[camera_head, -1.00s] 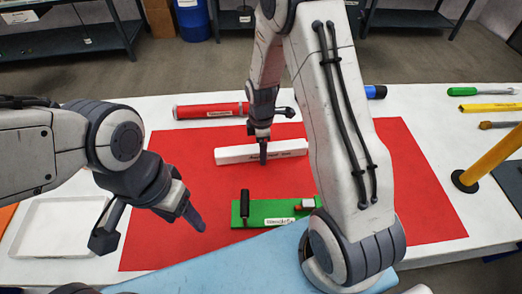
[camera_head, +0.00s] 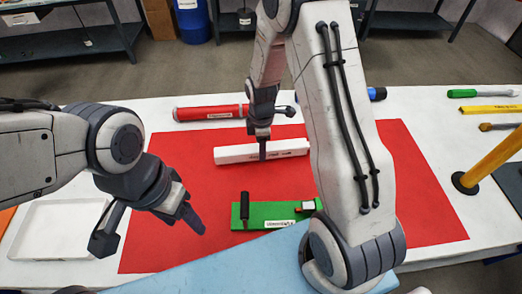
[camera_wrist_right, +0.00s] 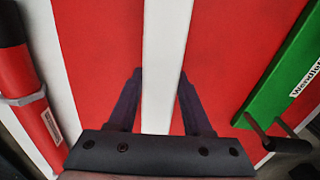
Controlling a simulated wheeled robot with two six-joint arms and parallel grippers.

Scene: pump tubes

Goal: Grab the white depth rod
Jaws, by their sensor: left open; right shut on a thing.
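The white depth rod (camera_head: 230,154) is a long white bar lying across the red mat, with dark print on its side. It also shows in the right wrist view (camera_wrist_right: 165,60), running between the fingers. My right gripper (camera_head: 263,150) is shut on the rod near its middle, one dark finger on each side of it in the right wrist view (camera_wrist_right: 160,105). The rod appears to rest on the mat. My left gripper (camera_head: 150,232) is open and empty, above the left part of the mat.
A green block (camera_head: 277,211) with a black handle lies in front of the rod. A red tube (camera_head: 208,112) lies behind it. A white tray (camera_head: 55,230) sits at left. A yellow post (camera_head: 490,160) and several tools are at right. A blue surface covers the front.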

